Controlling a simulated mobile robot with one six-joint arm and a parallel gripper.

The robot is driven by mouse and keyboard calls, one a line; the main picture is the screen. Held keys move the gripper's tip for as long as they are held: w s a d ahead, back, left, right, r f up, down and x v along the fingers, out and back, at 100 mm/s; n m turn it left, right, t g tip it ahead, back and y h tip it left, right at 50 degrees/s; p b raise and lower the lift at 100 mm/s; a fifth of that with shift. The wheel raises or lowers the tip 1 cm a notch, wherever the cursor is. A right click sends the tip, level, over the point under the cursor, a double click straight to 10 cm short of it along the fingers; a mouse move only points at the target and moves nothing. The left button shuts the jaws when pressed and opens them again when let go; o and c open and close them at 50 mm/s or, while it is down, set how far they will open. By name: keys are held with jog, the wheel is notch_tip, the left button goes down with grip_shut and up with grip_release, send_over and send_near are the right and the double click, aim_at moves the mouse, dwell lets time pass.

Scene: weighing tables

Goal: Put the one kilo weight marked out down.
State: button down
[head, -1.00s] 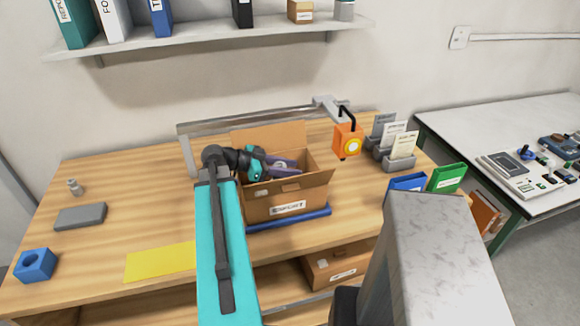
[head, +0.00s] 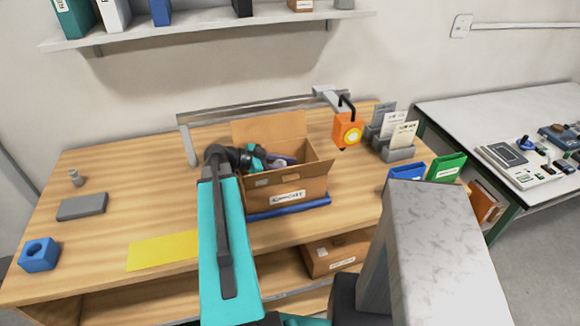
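My arm reaches over an open cardboard box (head: 285,197) in the middle of the wooden table. My gripper (head: 281,160) is partly down inside the box, and its fingertips are hidden by my wrist and the box walls. I cannot tell whether it is open or holds anything. A small grey metal piece with a knob, like a weight (head: 75,179), stands at the far left of the table. I cannot read any marking on it, and no weight clearly marked one kilo shows.
The box stands on a blue base (head: 290,210). An orange hanging scale (head: 348,131) is right of it, before a grey card holder (head: 398,153). At left are a yellow mat (head: 160,250), a grey slab (head: 82,207) and a blue holed block (head: 39,254). Bare wood lies between.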

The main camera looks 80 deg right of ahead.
jog(key=shift+f+b, duration=0.1)
jog(key=shift+b, duration=0.2)
jog(key=c, duration=1.3)
grip_release()
jog(key=shift+o, duration=0.2)
jog(key=shift+p, duration=0.3)
jog(key=shift+r, duration=0.3)
jog(key=shift+w+a, duration=0.1)
jog(key=shift+w, duration=0.15)
jog(key=b+v, duration=0.4)
jog(key=v, duration=0.7)
jog(key=shift+w+a+r, duration=0.1)
jog(key=shift+w+a, duration=0.05)
jog(key=shift+w, duration=0.1)
